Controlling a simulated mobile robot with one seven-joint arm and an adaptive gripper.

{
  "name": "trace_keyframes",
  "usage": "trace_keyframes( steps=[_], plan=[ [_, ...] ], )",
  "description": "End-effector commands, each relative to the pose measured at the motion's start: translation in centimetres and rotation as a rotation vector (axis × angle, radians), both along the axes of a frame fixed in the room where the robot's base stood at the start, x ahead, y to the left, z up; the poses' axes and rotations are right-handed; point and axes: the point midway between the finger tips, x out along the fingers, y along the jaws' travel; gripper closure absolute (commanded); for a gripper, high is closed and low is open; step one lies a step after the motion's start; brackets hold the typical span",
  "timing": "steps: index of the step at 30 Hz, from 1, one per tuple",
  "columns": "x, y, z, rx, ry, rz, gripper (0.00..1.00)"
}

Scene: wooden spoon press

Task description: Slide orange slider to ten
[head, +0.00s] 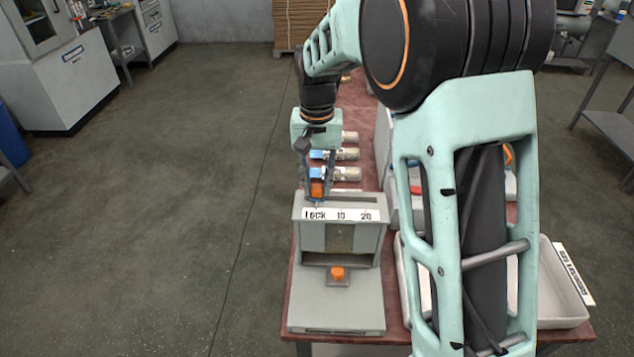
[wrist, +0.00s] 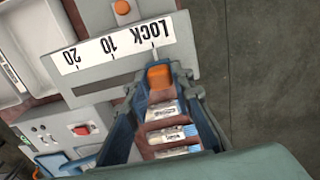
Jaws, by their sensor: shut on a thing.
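The grey press (head: 340,240) stands on the table with a white scale strip marked LOCK, 10 and 20 (head: 341,215). The strip shows upside down in the wrist view (wrist: 112,44). The orange slider (head: 317,188) is at the LOCK end of its slot, behind the strip. In the wrist view the slider (wrist: 159,75) sits below the LOCK mark. My gripper (head: 316,193) comes down over it from above, with one finger on each side. In the wrist view my gripper (wrist: 161,80) is shut on the slider; the exact finger contact is partly hidden.
A second orange knob (head: 337,273) is on the lower front of the press. A pale tray (head: 565,300) is at the right, partly hidden by my arm. The slot toward 20 looks clear.

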Motion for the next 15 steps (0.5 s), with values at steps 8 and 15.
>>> trace_keyframes(
  steps=[8,15],
  plan=[
    [0.0,0.0,0.0,0.001,-0.001,0.000,1.00],
    [-0.1,-3.8,0.0,0.000,-0.001,-0.005,1.00]
  ],
)
